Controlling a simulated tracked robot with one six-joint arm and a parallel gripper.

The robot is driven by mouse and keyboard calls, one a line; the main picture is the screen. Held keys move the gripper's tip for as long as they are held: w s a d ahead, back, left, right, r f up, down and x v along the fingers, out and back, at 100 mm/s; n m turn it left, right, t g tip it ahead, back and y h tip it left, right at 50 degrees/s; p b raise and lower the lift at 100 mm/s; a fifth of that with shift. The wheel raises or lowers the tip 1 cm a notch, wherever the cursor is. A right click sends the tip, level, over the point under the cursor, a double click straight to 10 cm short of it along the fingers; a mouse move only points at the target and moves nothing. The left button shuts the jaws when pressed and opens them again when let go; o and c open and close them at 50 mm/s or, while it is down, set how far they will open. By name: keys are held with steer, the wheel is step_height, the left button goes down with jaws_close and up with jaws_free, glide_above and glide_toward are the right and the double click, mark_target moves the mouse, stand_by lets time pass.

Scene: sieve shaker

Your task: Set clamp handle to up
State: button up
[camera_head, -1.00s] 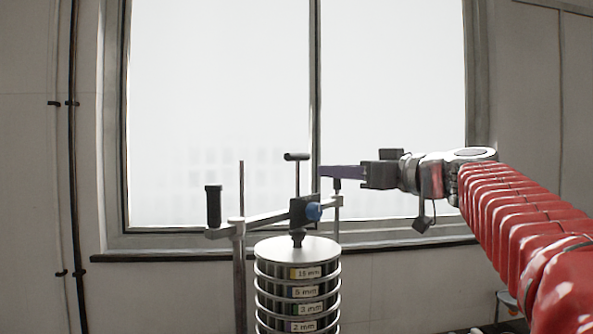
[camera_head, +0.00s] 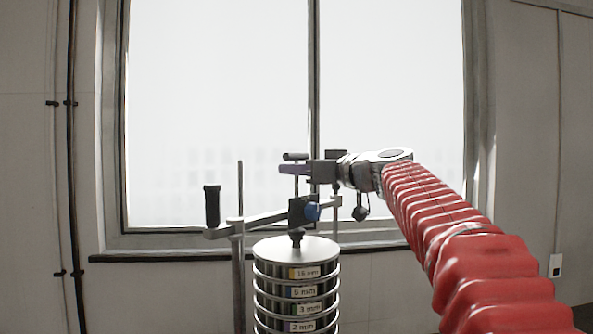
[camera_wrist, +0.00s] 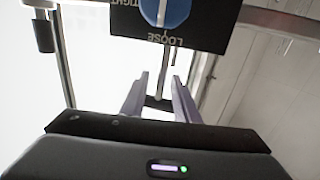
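A T-shaped handle (camera_head: 295,157) with a dark crossbar tops a thin upright rod above the sieve stack (camera_head: 297,250). The rod runs down through a dark clamp block with a blue knob (camera_head: 312,211). In the wrist view the knob (camera_wrist: 166,10) sits on a plate lettered TIGHT and LOOSE. My gripper (camera_head: 292,169) is just below the crossbar, its purple fingers overlapping the rod. In the wrist view my gripper (camera_wrist: 161,80) is open, with a thin rod and crossbar showing between the fingers. I cannot tell whether the fingers touch it.
A black upright grip (camera_head: 212,205) stands on the left end of the level clamp arm (camera_head: 262,219). A support post (camera_head: 239,270) stands left of the sieves, and a thinner rod stands at right. A window is behind. The space left of the grip is clear.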

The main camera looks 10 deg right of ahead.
jaws_close()
stand_by(0.3)
stand_by(0.5)
